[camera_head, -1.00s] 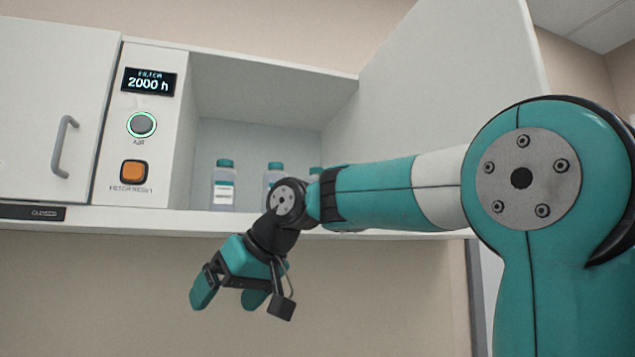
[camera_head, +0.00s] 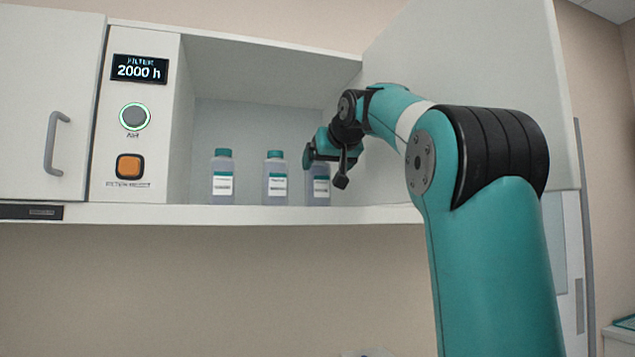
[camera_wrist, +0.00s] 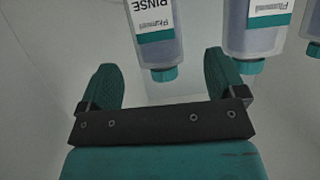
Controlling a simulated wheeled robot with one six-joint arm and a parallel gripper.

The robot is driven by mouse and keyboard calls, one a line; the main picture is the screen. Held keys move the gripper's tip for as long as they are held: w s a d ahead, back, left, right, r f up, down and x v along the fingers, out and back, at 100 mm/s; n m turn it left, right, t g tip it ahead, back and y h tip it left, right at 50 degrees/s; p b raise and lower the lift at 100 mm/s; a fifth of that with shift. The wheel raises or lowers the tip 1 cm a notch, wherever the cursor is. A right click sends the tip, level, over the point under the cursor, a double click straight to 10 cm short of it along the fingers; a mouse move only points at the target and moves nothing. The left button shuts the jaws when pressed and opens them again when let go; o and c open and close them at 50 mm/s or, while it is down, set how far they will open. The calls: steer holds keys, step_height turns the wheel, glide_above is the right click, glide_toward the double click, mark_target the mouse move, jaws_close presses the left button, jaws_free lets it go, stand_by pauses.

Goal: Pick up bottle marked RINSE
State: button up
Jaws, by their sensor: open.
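The bottle marked RINSE (camera_wrist: 158,40) shows upside down in the wrist view, with a white label and teal cap. Its cap appears between my two open fingers; the picture does not show clearly how far the fingers reach around it. In the head view the rightmost bottle (camera_head: 318,188), at my gripper, appears to be this one; its top is hidden and its label text is too small to read. My gripper (camera_head: 309,158) is open and empty at the level of that bottle's top. Its fingers also show in the wrist view (camera_wrist: 162,82).
Two similar bottles stand to the left on the cabinet floor, a middle one (camera_head: 276,180) and a left one (camera_head: 222,178). The middle one seems to show beside the right finger in the wrist view. A control panel (camera_head: 135,120) is left.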

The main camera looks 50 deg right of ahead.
mark_target(321, 169)
steer(key=shift+x, duration=0.95)
steer(key=p+x, duration=0.2)
steer(key=x, duration=0.1)
steer(key=p+x, duration=0.1)
steer(key=x, duration=0.1)
steer(key=shift+d+r+p, duration=0.15)
steer(key=shift+r+p, duration=0.15)
steer(key=shift+r, duration=0.05)
steer(key=shift+w+d+f, duration=0.15)
steer(key=shift+w+f, duration=0.05)
steer(key=shift+f, duration=0.05)
steer(key=c, duration=1.1)
steer(key=shift+r, duration=0.1)
steer(key=shift+c, duration=0.2)
